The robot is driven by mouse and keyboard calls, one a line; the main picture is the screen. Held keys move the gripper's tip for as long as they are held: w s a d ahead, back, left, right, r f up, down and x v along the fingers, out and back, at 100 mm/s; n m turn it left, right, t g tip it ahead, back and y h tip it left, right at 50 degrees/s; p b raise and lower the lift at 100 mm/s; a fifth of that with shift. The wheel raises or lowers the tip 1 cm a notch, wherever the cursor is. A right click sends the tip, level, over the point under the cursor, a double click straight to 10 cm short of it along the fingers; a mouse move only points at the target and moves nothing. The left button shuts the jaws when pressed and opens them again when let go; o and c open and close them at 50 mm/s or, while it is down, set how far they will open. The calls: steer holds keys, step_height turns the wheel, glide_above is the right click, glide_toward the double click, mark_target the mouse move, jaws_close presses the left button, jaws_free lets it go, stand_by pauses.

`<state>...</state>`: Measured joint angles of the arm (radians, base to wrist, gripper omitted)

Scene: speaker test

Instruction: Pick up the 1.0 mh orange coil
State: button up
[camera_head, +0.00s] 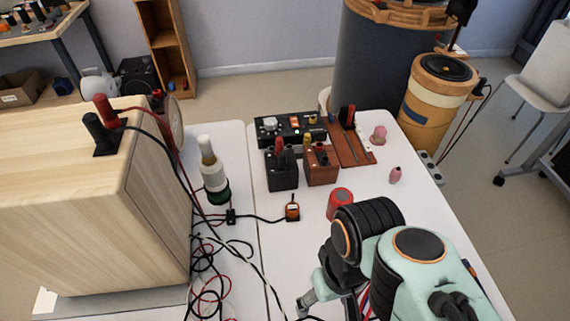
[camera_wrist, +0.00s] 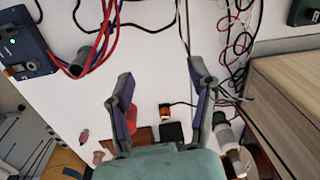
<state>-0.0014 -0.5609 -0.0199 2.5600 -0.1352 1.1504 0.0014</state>
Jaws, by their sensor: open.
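A small orange block with a dark top (camera_head: 292,211) sits on the white table, with a black cable at its left; it looks like the orange coil, but I cannot read its label. It also shows in the wrist view (camera_wrist: 164,111), between my open fingers in the picture. My gripper (camera_wrist: 159,68) is open and empty, its two fingers spread. In the head view it is partly hidden by my arm, nearer the camera than the orange block and apart from it. A red cylinder (camera_head: 340,203) stands to the right of the block.
Black (camera_head: 283,171) and brown (camera_head: 322,168) terminal boxes stand behind the orange block. A bottle (camera_head: 213,170) and large wooden speaker box (camera_head: 70,215) are at left. Loose cables (camera_head: 210,265) lie beside the speaker. A blue box (camera_wrist: 24,42) with thick leads shows in the wrist view.

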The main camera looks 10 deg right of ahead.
stand_by(0.4)
steer(key=shift+o, duration=1.1)
